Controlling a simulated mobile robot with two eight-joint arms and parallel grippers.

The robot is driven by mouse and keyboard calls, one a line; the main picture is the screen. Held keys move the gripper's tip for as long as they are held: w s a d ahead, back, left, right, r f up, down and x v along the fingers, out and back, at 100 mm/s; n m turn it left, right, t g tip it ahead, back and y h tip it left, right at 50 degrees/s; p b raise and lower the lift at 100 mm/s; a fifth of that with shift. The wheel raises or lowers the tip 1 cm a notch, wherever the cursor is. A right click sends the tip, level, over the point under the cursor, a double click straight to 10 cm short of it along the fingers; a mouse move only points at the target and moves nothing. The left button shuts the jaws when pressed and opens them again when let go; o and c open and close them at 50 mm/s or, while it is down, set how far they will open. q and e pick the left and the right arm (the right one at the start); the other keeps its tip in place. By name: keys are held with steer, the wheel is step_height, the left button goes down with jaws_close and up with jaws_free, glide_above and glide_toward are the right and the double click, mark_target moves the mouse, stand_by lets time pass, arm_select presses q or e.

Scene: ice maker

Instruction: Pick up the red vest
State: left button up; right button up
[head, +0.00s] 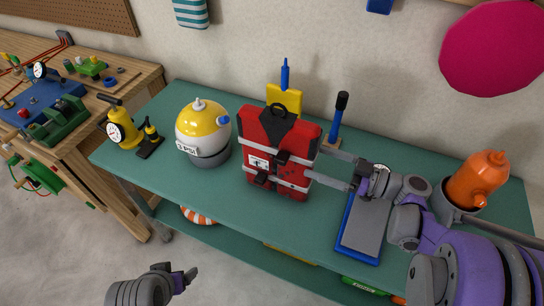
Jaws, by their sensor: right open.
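The red vest (280,135), with grey bands, black straps and a white label, stands upright on the green table (225,200) near its middle. My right gripper (314,162) comes in from the right. Its two fingers are spread apart, with their tips at the vest's right side. I cannot tell whether they touch it, and nothing shows between them. My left gripper (190,277) is low at the bottom edge, in front of the table and well away from the vest. Its finger opening cannot be made out.
A yellow-and-grey canister (203,130) stands just left of the vest. A yellow block with a blue rod (285,98) and a black-handled tool (338,115) stand behind. A blue-edged grey tray (365,225) lies right, under my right arm. An orange bottle (475,180) stands farther right.

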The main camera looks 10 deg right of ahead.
mark_target(287, 151)
steer(key=x, duration=0.9)
steer(key=shift+a+p, duration=0.15)
steer(key=shift+p, duration=0.15)
jaws_close()
